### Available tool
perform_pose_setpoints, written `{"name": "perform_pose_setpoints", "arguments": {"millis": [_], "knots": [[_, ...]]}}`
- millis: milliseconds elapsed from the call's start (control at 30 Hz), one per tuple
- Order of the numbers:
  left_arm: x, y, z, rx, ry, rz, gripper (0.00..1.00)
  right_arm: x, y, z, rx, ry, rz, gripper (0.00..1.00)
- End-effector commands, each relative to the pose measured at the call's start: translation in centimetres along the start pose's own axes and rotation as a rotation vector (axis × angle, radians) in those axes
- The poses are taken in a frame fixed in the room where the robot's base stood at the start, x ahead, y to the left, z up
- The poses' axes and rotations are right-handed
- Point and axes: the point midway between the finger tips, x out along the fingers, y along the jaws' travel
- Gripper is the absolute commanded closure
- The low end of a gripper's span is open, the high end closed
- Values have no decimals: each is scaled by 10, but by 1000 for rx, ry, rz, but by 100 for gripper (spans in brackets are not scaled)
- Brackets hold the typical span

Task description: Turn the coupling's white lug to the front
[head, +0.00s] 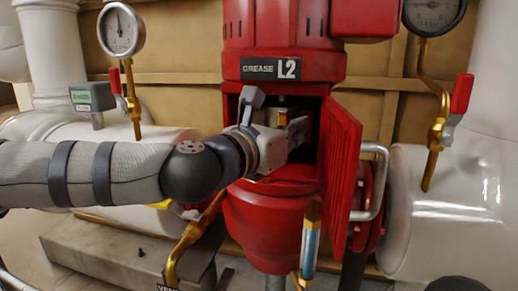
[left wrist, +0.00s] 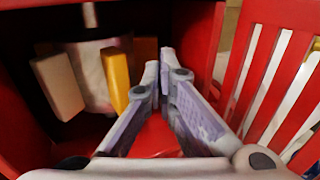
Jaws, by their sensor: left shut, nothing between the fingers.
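The coupling (left wrist: 92,62) is a pale grey upright cylinder inside the red pump housing, seen in the left wrist view. Its white lug (left wrist: 60,86) looks cream and sticks out on the left side. A yellow lug (left wrist: 116,80) sticks out to the right of it. My left gripper (left wrist: 164,70) is shut and empty, with its fingertips inside the opening, just right of the yellow lug; contact cannot be told. In the head view the left gripper (head: 302,130) reaches into the opening and hides most of the coupling. My right gripper is not in view.
A red slatted door (head: 341,175) stands open at the right of the opening. The label plate GREASE L2 (head: 271,68) is above it. Gauges (head: 121,30), brass valves with red handles (head: 461,94) and white pipes (head: 425,215) flank the pump. A blue-filled sight tube (head: 310,245) is below.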

Motion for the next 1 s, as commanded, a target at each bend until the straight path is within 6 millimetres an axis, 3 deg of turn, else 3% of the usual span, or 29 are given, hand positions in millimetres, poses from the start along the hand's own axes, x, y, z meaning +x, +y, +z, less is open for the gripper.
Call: {"name": "perform_pose_setpoints", "arguments": {"millis": [300,467,533,567,700,800,900,1000], "knots": [[-80,-8,0,-1,0,-1,100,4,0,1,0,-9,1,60],[-98,-9,1,8,-3,0,100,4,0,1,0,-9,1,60],[-98,-3,10,91,-39,1,100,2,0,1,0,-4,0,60],[-98,2,17,165,-68,1,100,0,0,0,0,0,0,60],[-101,31,41,730,-193,-21,100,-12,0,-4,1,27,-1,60],[-108,52,34,1137,-196,-58,100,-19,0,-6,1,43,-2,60],[-115,74,18,1420,-159,-96,100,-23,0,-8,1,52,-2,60],[-118,85,7,1553,-131,-122,100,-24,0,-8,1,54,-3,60]]}}
